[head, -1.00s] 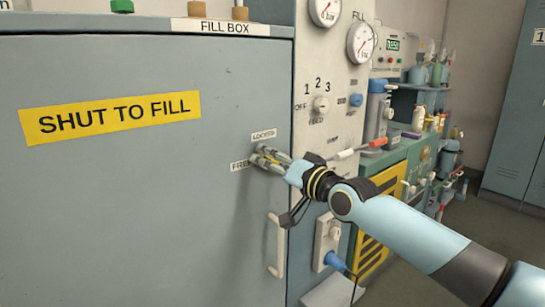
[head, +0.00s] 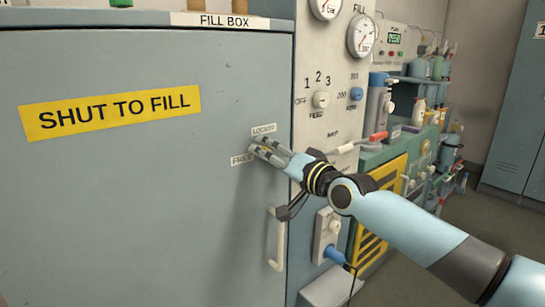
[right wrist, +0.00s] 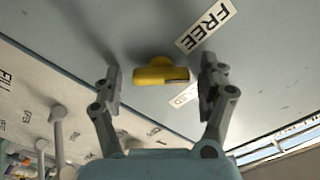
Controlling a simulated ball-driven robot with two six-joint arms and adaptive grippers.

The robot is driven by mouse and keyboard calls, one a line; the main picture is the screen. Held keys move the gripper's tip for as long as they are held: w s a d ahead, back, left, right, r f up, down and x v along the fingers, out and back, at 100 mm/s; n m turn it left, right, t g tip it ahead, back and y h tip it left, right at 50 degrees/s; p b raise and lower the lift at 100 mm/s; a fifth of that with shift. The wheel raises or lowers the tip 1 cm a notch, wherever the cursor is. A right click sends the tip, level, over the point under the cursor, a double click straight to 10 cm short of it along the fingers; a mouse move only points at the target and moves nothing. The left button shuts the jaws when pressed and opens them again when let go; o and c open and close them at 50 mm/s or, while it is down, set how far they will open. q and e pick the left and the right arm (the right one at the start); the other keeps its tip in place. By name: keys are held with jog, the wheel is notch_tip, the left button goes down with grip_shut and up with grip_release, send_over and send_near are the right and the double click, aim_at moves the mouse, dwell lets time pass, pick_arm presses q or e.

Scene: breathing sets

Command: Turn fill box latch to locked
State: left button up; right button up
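The fill box (head: 120,190) is a large grey-blue cabinet with its door shut. Its latch (right wrist: 160,73) is a small yellow knob, seen clearly in the right wrist view and mostly hidden behind my fingers in the head view. A LOCKED label (head: 263,129) is above it and a FREE label (head: 242,159) is below left; the FREE label also shows in the right wrist view (right wrist: 206,25). My right gripper (head: 260,149) is at the latch, open, with one finger on each side and small gaps to it. My left gripper is out of view.
A white door handle (head: 276,240) is just below my right wrist. A panel with gauges (head: 362,36) and knobs (head: 321,100) stands right of the door. A counter with bottles (head: 438,66) lies further right.

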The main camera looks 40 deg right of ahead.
aim_at(264, 110)
jog(key=shift+r, duration=0.15)
notch_tip(264, 110, up, 10)
jog(key=shift+f, duration=0.1)
dwell(0.5)
jog(key=shift+c, duration=0.4)
